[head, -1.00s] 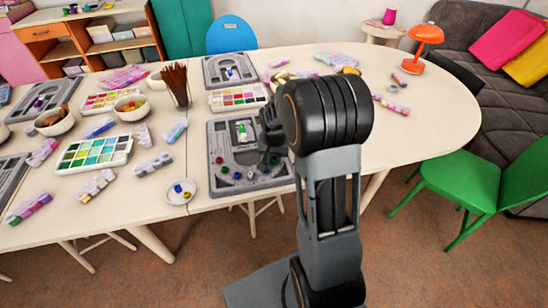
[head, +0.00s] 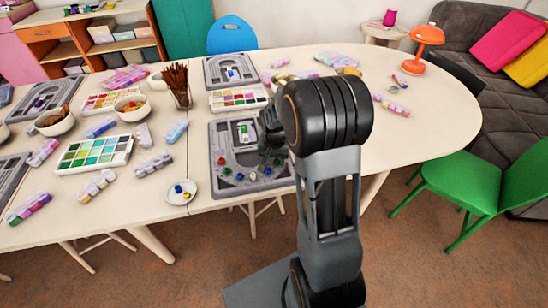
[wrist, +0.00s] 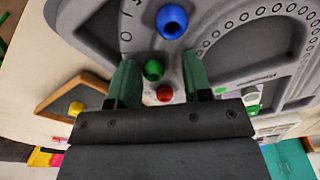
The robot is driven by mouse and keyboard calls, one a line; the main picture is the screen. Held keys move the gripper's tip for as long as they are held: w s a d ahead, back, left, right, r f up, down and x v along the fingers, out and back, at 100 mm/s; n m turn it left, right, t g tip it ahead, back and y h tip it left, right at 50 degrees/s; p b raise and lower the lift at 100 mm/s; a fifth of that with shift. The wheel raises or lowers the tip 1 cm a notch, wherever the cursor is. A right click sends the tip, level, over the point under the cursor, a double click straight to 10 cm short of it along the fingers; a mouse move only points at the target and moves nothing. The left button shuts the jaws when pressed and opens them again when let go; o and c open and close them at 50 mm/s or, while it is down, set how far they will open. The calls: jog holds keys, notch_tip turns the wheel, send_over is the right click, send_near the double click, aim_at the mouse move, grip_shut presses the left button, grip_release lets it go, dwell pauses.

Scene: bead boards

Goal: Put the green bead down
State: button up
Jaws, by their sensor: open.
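The green bead (wrist: 153,69) shows in the wrist view between the fingers of my gripper (wrist: 160,82), nearer the left finger. The fingers are wide apart and the bead does not fill the gap. It appears to rest on the grey bead board (wrist: 105,35). A red bead (wrist: 164,93) is just beside it, partly hidden by my gripper body, and a blue bead (wrist: 172,20) lies beyond. In the head view my gripper (head: 270,150) is over the right side of the board (head: 215,140), and my arm hides part of it.
Several beads lie along the board's near edge. A small white dish (head: 178,200) with blue and yellow beads stands to the left. A cup of brown sticks (head: 177,85) and a paint-coloured bead box (head: 238,99) stand behind.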

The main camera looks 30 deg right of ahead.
notch_tip(320, 180, up, 12)
jog(key=p, duration=0.1)
jog(key=s+a+r+n+t, duration=0.1)
jog(key=s+a+n, duration=0.2)
jog(key=s, duration=0.5)
jog(key=s+a+n+t, duration=0.1)
jog(key=s+a+n, duration=0.3)
jog(key=s+a, duration=0.2)
jog(key=shift+s+a+r+y, duration=0.2)
jog(key=shift+s+r+y, duration=0.15)
jog(key=shift+s, duration=0.5)
jog(key=w+p+v, duration=0.2)
jog(key=p+v, duration=0.7)
jog(key=shift+a+r+t, duration=0.2)
jog(key=shift+r+t, duration=0.2)
jog(key=shift+r, duration=0.3)
